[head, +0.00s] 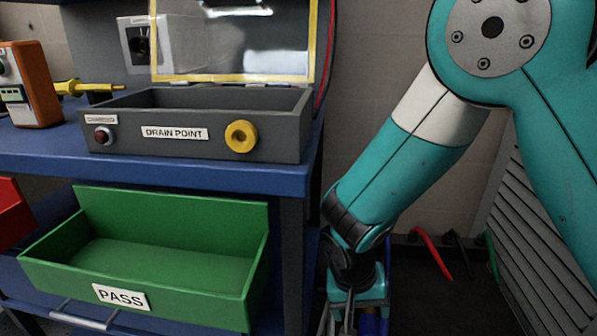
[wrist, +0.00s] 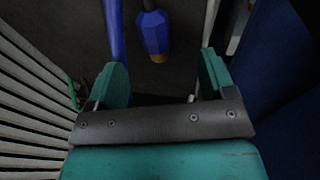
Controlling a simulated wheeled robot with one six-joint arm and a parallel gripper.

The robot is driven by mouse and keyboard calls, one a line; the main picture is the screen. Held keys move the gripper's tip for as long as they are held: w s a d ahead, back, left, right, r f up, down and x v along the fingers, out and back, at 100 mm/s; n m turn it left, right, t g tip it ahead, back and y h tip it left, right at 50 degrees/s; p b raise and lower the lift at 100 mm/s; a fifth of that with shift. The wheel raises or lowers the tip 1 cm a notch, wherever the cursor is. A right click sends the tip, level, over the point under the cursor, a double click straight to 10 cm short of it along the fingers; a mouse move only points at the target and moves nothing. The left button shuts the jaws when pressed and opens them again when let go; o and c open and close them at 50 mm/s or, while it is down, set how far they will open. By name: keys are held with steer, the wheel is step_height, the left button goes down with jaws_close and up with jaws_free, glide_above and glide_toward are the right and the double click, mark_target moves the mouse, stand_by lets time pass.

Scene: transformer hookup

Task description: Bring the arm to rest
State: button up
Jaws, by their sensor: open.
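My teal arm reaches down on the right of the head view, beside the blue bench. My gripper (head: 352,318) hangs low at the bottom edge, where its fingertips are partly cut off. In the wrist view my gripper (wrist: 165,78) has its two teal fingers spread wide with nothing between them. A blue connector (wrist: 153,34) with a copper-coloured end hangs ahead of the fingers, apart from them. A bit of blue (head: 370,323) shows beside my gripper in the head view.
The blue bench (head: 200,180) bears a grey drain point box (head: 222,143) with a raised clear lid. A green PASS bin (head: 165,215) sits below. Red, black and green leads (head: 432,252) stand near a finned grey panel (head: 530,235) at right.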

steer(key=s+d+r+n+y, duration=0.1)
steer(key=s+r+n+y, duration=0.35)
steer(key=s+r, duration=0.45)
steer(key=s+d+r+n+y, duration=0.1)
steer(key=s+r+n+y, duration=0.35)
steer(key=r, duration=0.75)
step_height(320, 180, up, 33)
steer(key=s+h+p, duration=0.2)
steer(key=p, duration=3.1)
steer(key=shift+s+a+r+g+p, duration=0.15)
steer(key=shift+a+r+g+p, duration=0.05)
steer(key=shift+a+g+p, duration=0.15)
